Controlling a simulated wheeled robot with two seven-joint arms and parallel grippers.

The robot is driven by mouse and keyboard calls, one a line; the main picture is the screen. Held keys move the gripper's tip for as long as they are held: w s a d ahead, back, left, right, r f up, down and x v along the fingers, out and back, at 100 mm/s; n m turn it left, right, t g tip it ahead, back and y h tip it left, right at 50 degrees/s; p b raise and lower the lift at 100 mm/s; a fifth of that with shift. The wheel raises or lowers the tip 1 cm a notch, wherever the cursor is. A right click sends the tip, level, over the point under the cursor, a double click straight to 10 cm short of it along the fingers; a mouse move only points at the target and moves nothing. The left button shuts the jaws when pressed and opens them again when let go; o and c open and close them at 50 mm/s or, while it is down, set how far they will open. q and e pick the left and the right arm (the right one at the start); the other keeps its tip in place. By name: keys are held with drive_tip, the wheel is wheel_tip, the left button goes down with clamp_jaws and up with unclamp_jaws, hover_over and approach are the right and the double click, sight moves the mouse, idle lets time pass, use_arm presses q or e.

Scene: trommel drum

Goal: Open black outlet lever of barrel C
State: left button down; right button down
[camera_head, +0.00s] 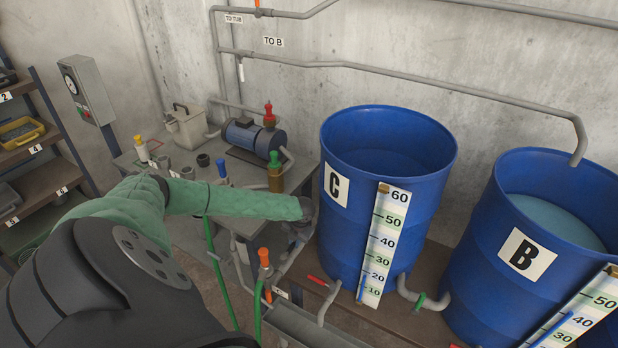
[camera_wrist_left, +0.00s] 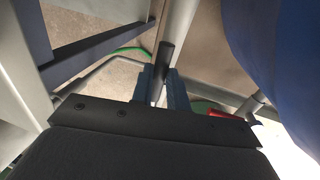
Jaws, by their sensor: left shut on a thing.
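Barrel C (camera_head: 345,235) is a blue drum with a white C label and a level scale on its front. My left gripper (camera_head: 301,226) is at the left side of barrel C, at the end of the green-sleeved arm. In the left wrist view, my left gripper (camera_wrist_left: 164,90) is shut on the black lever (camera_wrist_left: 163,62), which stands up between its fingers. The drum's blue wall (camera_wrist_left: 280,50) is close on the right there. The black lever cannot be made out in the head view. My right gripper is not in view.
A red handle (camera_head: 318,281) is below barrel C, and an orange-topped valve (camera_head: 264,262) stands left of it. Barrel B (camera_head: 490,250) holds liquid at the right. A bench with a blue pump (camera_head: 262,138) stands behind my arm. Grey pipes (camera_head: 410,79) run along the wall.

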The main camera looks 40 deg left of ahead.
use_arm(q)
drive_tip(key=shift+d, duration=0.15)
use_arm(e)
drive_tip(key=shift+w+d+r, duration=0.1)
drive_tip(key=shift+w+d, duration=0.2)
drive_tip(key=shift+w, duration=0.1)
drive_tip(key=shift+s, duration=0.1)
use_arm(q)
drive_tip(key=c, duration=1.4)
unclamp_jaws()
drive_tip(key=shift+d, duration=0.1)
drive_tip(key=shift+o, duration=0.2)
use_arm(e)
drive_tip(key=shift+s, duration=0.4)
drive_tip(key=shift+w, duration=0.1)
use_arm(q)
drive_tip(key=shift+r, duration=0.1)
